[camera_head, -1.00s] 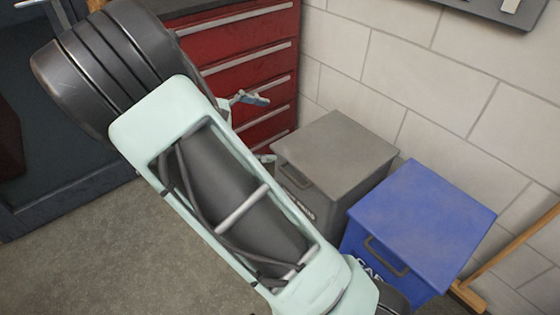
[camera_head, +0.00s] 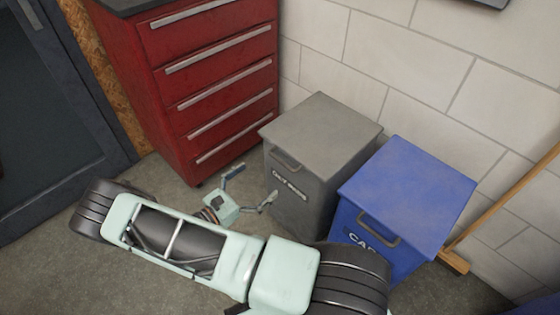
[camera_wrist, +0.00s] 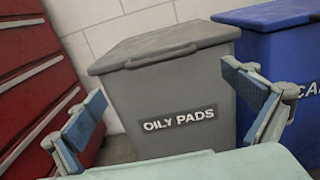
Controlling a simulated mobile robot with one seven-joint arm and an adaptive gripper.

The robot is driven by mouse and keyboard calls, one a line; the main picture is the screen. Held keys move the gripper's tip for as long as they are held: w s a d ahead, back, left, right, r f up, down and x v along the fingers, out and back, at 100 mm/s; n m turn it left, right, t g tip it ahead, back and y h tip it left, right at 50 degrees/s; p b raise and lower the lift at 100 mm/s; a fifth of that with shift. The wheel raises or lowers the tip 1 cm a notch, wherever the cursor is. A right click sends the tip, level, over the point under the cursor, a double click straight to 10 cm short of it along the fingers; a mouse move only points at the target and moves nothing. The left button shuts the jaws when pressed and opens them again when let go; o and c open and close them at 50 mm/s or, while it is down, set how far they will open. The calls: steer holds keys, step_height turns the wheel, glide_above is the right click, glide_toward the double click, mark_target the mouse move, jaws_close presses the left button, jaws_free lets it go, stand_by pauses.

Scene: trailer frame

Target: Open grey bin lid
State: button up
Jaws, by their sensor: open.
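The grey bin (camera_head: 300,200) stands against the wall between the red drawer cabinet and the blue bin. Its flat grey lid (camera_head: 322,130) is shut, with a handle (camera_head: 287,161) at the front edge. In the wrist view the grey bin (camera_wrist: 175,100) faces me, labelled "OILY PADS", and its lid (camera_wrist: 165,45) and front handle (camera_wrist: 160,57) are above the label. My gripper (camera_head: 250,186) is open and empty in front of the bin, lower than the lid. In the wrist view its two fingers (camera_wrist: 172,108) are spread wide on either side of the bin's front. No contact with the handle shows.
The blue bin (camera_head: 405,195) stands close on the right, its lid shut. The red drawer cabinet (camera_head: 215,85) stands on the left. A wooden broom (camera_head: 500,208) leans at the far right. Grey floor (camera_head: 60,250) is free in front of the cabinet.

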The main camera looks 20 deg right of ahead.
mark_target(282, 161)
steer(key=x, duration=1)
steer(key=shift+d+b, duration=0.1)
steer(key=shift+b, duration=0.3)
steer(key=shift+c, duration=0.4)
